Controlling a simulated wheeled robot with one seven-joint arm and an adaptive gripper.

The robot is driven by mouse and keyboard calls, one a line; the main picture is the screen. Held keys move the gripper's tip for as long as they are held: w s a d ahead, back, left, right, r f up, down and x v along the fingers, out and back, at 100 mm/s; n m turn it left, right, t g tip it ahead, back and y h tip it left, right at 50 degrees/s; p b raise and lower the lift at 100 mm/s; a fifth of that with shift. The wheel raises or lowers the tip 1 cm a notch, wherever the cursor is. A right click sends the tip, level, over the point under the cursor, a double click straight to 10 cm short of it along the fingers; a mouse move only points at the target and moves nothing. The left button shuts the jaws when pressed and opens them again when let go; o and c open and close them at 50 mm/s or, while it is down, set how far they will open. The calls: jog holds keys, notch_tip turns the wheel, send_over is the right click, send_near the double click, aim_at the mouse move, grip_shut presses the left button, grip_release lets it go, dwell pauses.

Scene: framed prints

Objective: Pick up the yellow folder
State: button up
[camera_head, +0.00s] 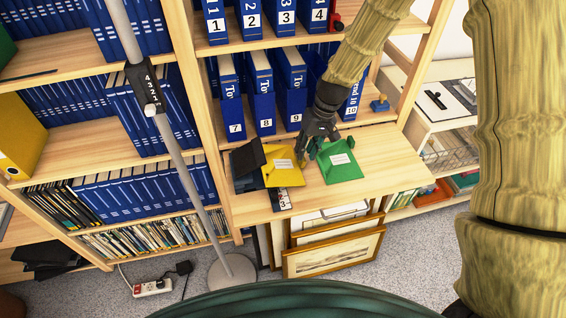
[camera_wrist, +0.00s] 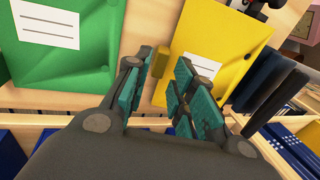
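The yellow folder (camera_head: 287,178) lies on the wooden shelf board, with a white label on it. It also shows in the wrist view (camera_wrist: 225,30), where a small yellow tab stands at its left edge. My gripper (camera_head: 304,155) is low over the board between the yellow folder and the green one. In the wrist view the gripper (camera_wrist: 160,82) has its teal-padded fingers apart. The tab appears in the gap between them, and the right finger covers part of the folder. I cannot tell whether either finger touches it.
A green folder (camera_head: 342,170) lies close on the right. Dark folders (camera_head: 246,162) sit against the yellow folder's left side. Numbered blue binders (camera_head: 261,100) stand behind. A grey pole (camera_head: 180,160) rises at the left. Framed prints (camera_head: 333,255) lean below the board. Its right end is bare.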

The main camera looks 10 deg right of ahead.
aim_at(283, 162)
jog(key=shift+p+x, duration=0.3)
jog(key=shift+x, duration=1.5)
jog(key=shift+c, duration=0.2)
grip_shut()
